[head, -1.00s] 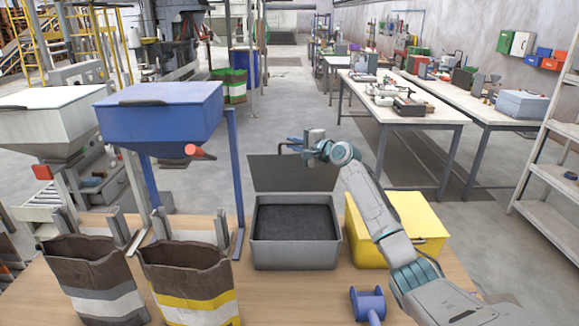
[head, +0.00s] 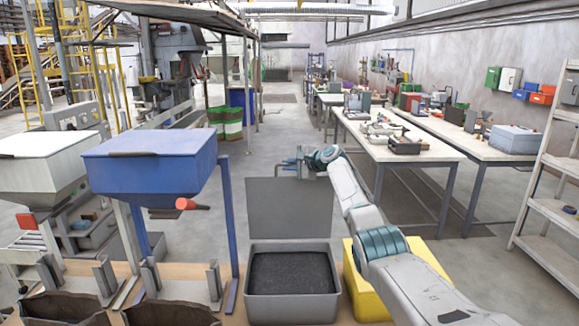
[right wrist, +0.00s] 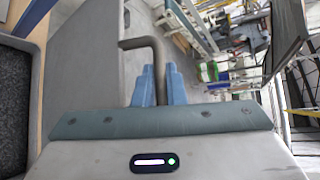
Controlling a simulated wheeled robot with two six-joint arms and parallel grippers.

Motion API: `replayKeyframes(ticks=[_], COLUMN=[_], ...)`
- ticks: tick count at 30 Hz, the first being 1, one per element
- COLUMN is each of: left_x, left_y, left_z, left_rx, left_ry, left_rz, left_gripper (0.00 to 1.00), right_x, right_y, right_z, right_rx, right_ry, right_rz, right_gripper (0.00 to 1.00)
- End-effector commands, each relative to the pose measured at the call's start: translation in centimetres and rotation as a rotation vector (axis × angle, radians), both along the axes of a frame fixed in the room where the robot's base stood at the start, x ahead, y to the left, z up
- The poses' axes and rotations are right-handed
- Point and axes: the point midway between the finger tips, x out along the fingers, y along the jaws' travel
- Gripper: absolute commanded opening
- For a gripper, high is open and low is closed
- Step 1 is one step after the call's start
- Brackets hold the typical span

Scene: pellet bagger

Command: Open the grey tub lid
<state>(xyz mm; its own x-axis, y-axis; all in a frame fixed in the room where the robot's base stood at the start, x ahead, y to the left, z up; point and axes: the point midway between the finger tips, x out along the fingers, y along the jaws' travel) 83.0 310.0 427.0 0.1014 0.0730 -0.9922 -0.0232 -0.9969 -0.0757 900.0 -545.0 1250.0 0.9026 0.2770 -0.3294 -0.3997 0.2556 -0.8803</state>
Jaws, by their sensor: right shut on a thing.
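The grey tub (head: 291,309) stands on the wooden bench with its top open and dark pellets (head: 291,274) inside. Its grey lid (head: 289,207) is raised behind the tub, upright or leaning back; I cannot tell the exact tilt. My right gripper (head: 288,163) is at the lid's upper edge. In the right wrist view, its blue fingers (right wrist: 157,84) are shut on the lid's brownish bent handle (right wrist: 151,43), with the lid panel (right wrist: 85,60) to the left. My left gripper is not in view.
A yellow tub (head: 364,295) stands right of the grey tub, partly behind my right arm. A blue hopper (head: 150,165) on a blue frame and open sacks (head: 172,314) are on the left. A worktable (head: 400,140) stands farther back on the right.

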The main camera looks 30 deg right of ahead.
Motion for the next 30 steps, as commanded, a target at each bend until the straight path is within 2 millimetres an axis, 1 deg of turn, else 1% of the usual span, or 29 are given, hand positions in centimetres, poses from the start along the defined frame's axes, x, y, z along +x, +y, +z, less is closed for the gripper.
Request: replayKeyframes(ticks=[15, 16, 17, 26, 30], left_x=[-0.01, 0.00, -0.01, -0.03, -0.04], left_y=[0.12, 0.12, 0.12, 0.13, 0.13], left_z=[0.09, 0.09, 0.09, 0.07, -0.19], left_rx=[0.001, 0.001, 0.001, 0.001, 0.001], left_ry=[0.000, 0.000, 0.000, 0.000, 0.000], left_rz=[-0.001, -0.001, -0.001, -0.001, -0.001], left_gripper=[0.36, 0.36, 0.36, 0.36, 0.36], right_x=[0.11, 0.11, 0.11, 0.08, -0.38], right_y=[-0.10, -0.10, -0.10, -0.13, -0.39], right_z=[-0.30, -0.30, -0.30, -0.16, -0.06], right_rx=[0.004, 0.004, 0.004, 0.004, 0.002], right_ry=[0.014, 0.014, 0.014, 0.011, 0.009], right_rz=[0.000, 0.000, 0.000, 0.000, -0.001], right_gripper=[0.00, 0.14, 0.20, 0.20, 0.20])
